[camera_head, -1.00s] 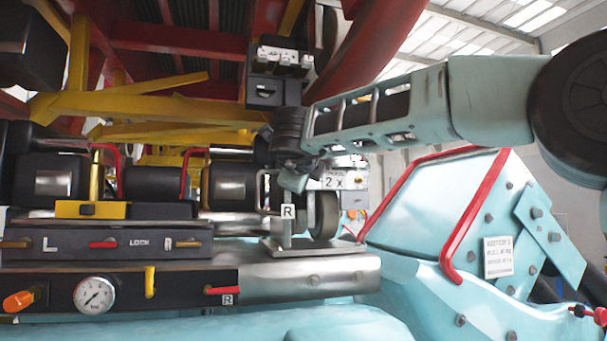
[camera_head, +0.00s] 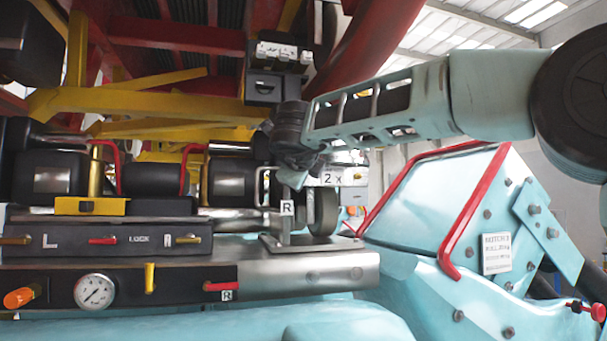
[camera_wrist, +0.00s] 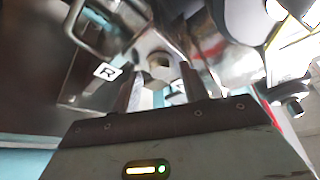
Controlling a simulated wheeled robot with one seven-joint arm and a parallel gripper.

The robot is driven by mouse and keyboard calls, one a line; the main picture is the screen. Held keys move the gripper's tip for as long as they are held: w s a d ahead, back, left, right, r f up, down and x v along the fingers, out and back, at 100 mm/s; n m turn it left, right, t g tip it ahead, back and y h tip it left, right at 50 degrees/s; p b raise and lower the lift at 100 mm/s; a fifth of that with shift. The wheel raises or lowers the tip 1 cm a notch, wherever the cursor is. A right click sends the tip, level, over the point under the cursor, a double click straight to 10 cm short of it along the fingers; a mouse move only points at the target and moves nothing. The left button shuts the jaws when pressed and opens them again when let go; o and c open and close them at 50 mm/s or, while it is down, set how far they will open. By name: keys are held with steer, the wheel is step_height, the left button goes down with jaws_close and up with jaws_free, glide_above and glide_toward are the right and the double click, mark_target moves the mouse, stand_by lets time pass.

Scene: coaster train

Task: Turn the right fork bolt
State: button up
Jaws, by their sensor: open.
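In the wrist view a grey hex bolt head (camera_wrist: 160,66) sits just beyond and between the fingertips of my gripper (camera_wrist: 161,78). The jaws are open with a finger on each side; I cannot tell whether either touches the bolt. A white R tag (camera_wrist: 107,72) is to the left. In the head view my gripper (camera_head: 294,180) reaches down in front of the right fork, just above its R tag (camera_head: 287,208). The bolt is hidden there behind the gripper.
In the head view a wheel (camera_head: 322,212) stands right of the R tag. A red rail (camera_head: 473,215) and a black L/R lock panel (camera_head: 105,240) flank the spot.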

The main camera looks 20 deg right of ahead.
steer(key=b+v, duration=0.5)
steer(key=v, duration=1.2)
steer(key=shift+s, duration=0.2)
steer(key=shift+r, duration=0.1)
